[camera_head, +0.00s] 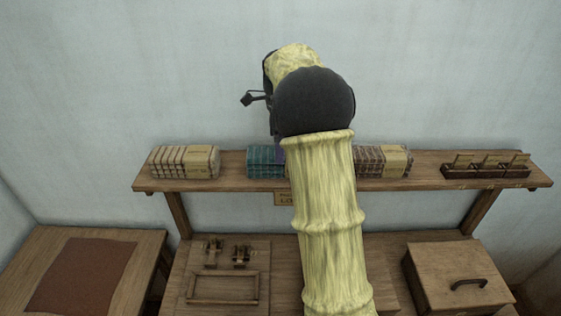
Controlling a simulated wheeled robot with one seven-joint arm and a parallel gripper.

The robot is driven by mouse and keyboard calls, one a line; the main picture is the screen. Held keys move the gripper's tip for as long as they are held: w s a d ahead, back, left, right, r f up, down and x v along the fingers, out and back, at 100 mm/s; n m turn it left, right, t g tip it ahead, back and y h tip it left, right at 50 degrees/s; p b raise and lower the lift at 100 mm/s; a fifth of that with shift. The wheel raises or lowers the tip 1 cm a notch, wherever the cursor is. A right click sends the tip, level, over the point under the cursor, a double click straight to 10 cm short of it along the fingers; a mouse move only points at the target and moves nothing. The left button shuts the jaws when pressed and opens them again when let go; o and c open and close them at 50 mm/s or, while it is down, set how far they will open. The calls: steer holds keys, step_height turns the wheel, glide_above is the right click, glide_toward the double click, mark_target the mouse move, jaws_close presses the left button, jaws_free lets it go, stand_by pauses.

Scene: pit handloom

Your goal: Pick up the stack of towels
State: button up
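Three folded, banded stacks that look like towels lie in a row on the wall shelf (232,184). A cream stack (185,162) is at the left. A teal stack (263,162) is in the middle, its right part hidden behind my arm. A brown stack (384,161) is at the right, its left end hidden by my arm. My arm rises through the middle of the view and bends over at a dark joint above the shelf. My gripper is hidden behind it, so its opening and any contact cannot be seen.
A small rack with cards (487,167) stands at the shelf's right end. Below are a bench with a wooden frame (223,287), a lidded box with a handle (456,278) and a side table with a reddish-brown mat (80,275). The shelf is bare between the cream and teal stacks.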

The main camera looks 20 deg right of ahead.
steer(key=f+p, duration=0.1)
steer(key=f, duration=0.1)
steer(key=s+f, duration=0.1)
steer(key=f, duration=0.1)
steer(key=shift+p, duration=0.4)
steer(key=shift+w+f, duration=0.2)
steer(key=shift+f, duration=0.2)
steer(key=shift+r, duration=0.1)
steer(key=c, duration=1.1)
steer(key=shift+c, duration=0.2)
steer(key=shift+r, duration=0.1)
step_height(320, 180, up, 10)
steer(key=shift+f+b, duration=0.1)
steer(key=shift+b, duration=1)
